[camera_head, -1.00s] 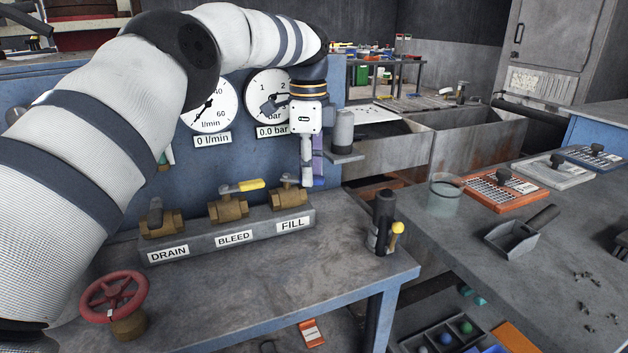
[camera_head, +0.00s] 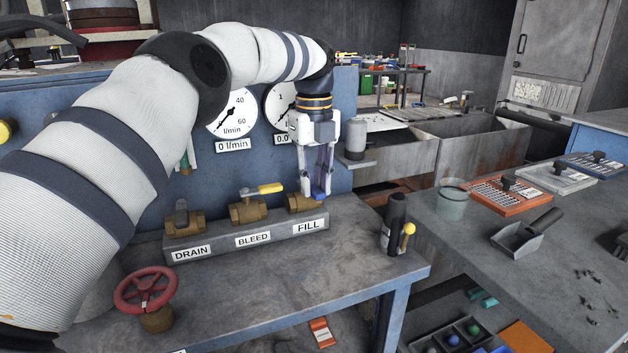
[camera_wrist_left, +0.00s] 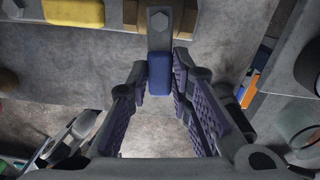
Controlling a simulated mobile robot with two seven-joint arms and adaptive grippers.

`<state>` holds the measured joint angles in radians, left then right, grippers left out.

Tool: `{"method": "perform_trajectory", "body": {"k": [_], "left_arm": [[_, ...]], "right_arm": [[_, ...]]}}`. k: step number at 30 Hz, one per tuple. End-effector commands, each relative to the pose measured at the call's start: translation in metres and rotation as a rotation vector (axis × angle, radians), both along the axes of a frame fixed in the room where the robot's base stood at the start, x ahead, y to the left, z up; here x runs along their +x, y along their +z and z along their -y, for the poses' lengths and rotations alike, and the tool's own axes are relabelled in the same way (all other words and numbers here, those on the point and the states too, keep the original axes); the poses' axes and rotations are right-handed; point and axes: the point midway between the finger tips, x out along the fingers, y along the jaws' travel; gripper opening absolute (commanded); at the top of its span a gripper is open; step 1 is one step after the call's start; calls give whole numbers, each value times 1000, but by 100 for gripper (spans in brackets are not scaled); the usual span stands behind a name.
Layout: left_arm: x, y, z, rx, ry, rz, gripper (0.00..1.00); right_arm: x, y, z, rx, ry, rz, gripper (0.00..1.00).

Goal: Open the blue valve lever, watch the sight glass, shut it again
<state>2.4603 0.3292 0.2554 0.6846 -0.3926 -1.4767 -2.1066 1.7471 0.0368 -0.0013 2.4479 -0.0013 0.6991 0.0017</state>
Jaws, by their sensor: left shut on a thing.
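The FILL valve (camera_head: 297,203) is a brass body at the right end of a grey manifold (camera_head: 281,232). Its blue lever grip (camera_wrist_left: 159,74) sits between the finger pads in the left wrist view, on a grey metal arm running from the valve (camera_wrist_left: 158,20). My left gripper (camera_head: 318,192) points down at this valve and is shut on the blue lever. In the head view the fingers largely hide the lever. A slim greenish tube (camera_head: 185,161), perhaps the sight glass, is mostly hidden behind my left arm. My right gripper is out of view.
The BLEED valve (camera_head: 249,212) has a yellow lever; the DRAIN valve (camera_head: 183,221) is further left. A red handwheel (camera_head: 146,290) stands at the front left. A black cylinder (camera_head: 395,222) with a yellow knob stands right of the manifold. The flow gauge (camera_head: 231,113) reads 0 l/min.

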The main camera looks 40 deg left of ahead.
Motion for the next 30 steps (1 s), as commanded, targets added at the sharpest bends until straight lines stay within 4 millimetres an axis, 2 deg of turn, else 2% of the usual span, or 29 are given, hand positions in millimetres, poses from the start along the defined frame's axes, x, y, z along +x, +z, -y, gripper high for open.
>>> {"method": "perform_trajectory", "body": {"k": [10, 27, 28, 30], "left_arm": [[0, -1, -1, 0, -131, -4, 0], [0, -1, -1, 1, -157, -4, 0], [0, -1, -1, 1, -157, -4, 26], [0, -1, -1, 1, -157, -4, 40]], "right_arm": [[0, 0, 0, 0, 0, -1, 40], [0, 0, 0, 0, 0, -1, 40], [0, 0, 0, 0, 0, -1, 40], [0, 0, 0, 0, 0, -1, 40]]}}
